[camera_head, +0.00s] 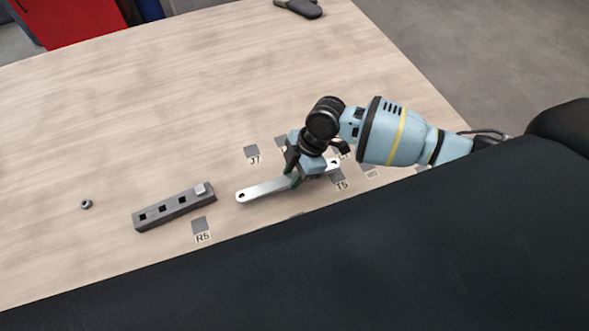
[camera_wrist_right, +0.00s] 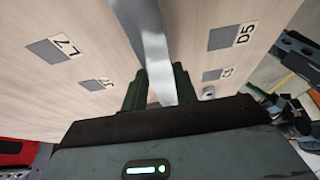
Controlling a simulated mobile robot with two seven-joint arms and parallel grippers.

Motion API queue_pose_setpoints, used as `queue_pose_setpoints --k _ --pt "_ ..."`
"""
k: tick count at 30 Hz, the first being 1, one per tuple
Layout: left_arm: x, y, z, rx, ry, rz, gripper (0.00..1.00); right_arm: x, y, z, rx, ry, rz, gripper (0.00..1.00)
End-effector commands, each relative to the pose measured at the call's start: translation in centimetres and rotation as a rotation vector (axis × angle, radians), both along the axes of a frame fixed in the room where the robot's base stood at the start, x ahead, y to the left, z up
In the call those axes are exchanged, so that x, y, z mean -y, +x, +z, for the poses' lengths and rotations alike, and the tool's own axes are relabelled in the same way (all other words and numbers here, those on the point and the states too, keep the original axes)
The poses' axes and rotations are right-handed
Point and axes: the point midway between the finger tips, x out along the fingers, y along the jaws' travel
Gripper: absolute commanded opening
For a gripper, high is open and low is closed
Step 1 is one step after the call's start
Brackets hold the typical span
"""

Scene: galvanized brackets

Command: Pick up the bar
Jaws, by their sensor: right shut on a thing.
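The bar (camera_head: 264,189) is a flat, light-metal strip with a hole near each end. In the head view it lies across the right gripper's jaws, its left end reaching out toward the dark block. My right gripper (camera_head: 297,174) is shut on the bar near its middle. In the right wrist view the bar (camera_wrist_right: 158,60) runs up between the two dark green fingers of the gripper (camera_wrist_right: 160,88). Whether the bar touches the table or is just above it, I cannot tell. My left gripper is not in view.
A dark grey block (camera_head: 172,209) with square holes and a small light piece stands left of the bar. A nut (camera_head: 86,204) lies farther left. Labelled grey squares such as R5 (camera_head: 200,226) and J7 (camera_head: 251,151) mark the table (camera_head: 130,110). A dark object (camera_head: 300,8) lies at the far edge.

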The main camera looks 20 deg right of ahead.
Motion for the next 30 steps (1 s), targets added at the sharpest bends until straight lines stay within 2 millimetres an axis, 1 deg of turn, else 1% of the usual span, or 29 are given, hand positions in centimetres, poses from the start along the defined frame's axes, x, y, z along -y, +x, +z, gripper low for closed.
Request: queue_pose_setpoints --k 1,9,15,21,25,30 --pt "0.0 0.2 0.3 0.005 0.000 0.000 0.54 -0.6 -1.1 0.3 0.003 0.004 0.004 0.00" --pt "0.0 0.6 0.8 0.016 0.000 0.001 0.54 -4.0 -7.0 0.9 0.003 0.005 0.004 0.00" --pt "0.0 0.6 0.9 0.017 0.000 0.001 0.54 -5.8 -10.3 1.2 0.002 0.004 0.002 0.00" --pt "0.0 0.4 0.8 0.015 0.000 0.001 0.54 -6.7 -11.8 1.4 0.003 0.004 -0.001 0.00" --pt "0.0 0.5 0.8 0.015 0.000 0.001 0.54 -6.8 -12.1 1.4 0.003 0.003 -0.001 0.00" --pt "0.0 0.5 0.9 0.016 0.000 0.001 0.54 -6.8 -12.0 1.4 0.003 0.002 -0.003 0.00"
